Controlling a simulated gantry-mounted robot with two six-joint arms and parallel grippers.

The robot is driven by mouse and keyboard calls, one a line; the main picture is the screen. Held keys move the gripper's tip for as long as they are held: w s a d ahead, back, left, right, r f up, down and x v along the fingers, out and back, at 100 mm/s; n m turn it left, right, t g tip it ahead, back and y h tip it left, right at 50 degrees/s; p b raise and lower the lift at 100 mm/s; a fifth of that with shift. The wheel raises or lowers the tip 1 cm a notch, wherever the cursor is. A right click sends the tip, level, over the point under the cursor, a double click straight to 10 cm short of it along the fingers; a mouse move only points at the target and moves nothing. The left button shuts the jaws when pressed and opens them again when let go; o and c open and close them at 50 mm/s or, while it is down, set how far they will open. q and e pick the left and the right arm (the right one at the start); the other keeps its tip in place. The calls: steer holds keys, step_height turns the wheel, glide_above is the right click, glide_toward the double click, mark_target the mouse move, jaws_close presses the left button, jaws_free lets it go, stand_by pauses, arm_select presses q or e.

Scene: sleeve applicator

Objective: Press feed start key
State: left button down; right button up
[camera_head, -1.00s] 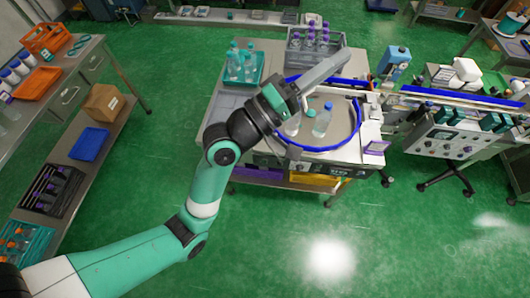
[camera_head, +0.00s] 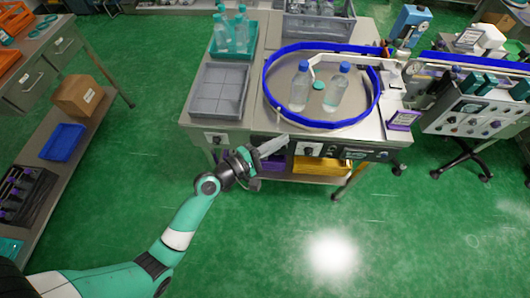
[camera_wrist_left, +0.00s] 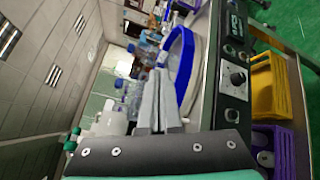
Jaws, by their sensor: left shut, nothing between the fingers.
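The control panel (camera_head: 345,154) is a dark strip along the front edge of the feed table. It carries a knob and small round controls. I cannot tell which control is the feed start key. My left gripper (camera_head: 282,141) is shut and empty, in front of the table's front edge, left of the knob. In the wrist view its fingers (camera_wrist_left: 158,102) are together and appear apart from the panel. My right gripper is not in view.
The round feed table with a blue rim (camera_head: 266,92) holds two bottles (camera_head: 336,89). A grey tray (camera_head: 218,90) and a teal tray of bottles (camera_head: 232,48) stand left of it. Yellow (camera_head: 322,166) and purple bins sit below the panel. The green floor in front is clear.

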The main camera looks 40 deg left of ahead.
arm_select(q)
steer(key=s+a+f+n+g+b, duration=0.1)
steer(key=s+f+b, duration=0.2)
steer(key=f, duration=0.8)
steer(key=s+a+f+n+g+y+b, duration=0.1)
steer(key=s+a+f+b, duration=0.1)
steer(key=f+b, duration=0.5)
step_height(320, 180, down, 4)
steer(key=shift+s+a+b, duration=0.3)
steer(key=shift+s+b, duration=0.05)
steer(key=shift+s, duration=0.1)
steer(key=w+a+b, duration=0.3)
steer(key=w+a, duration=0.2)
steer(key=w, duration=0.1)
steer(key=shift+w+a, duration=0.3)
steer(key=shift+w, duration=0.1)
steer(key=shift+w, duration=0.1)
stand_by(0.4)
steer(key=shift+w+a, duration=0.25)
